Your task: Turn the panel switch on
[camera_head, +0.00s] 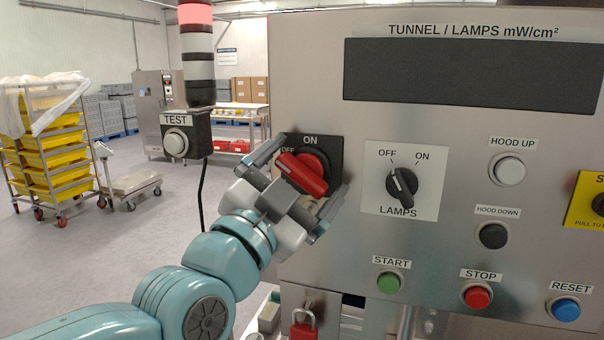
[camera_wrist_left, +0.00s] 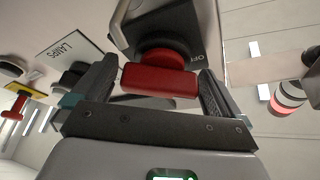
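The panel switch is a red rotary handle (camera_head: 303,174) on a black plate (camera_head: 322,146) marked OFF and ON, on the left of the steel panel. Its bar slants from upper left, by the OFF mark, to lower right. My left gripper (camera_head: 308,180) is open in front of it, with one finger at each end of the bar. In the left wrist view the red bar (camera_wrist_left: 160,82) lies between the two fingers (camera_wrist_left: 158,90), with a narrow gap at its sides; I cannot tell if either finger touches. My right gripper is not in view.
Right of the switch is the black LAMPS knob (camera_head: 401,186). START (camera_head: 389,282), STOP (camera_head: 477,296) and RESET (camera_head: 566,309) buttons sit below. A TEST button box (camera_head: 186,138) with a hanging cable is left of the panel. A red padlock (camera_head: 303,328) hangs below.

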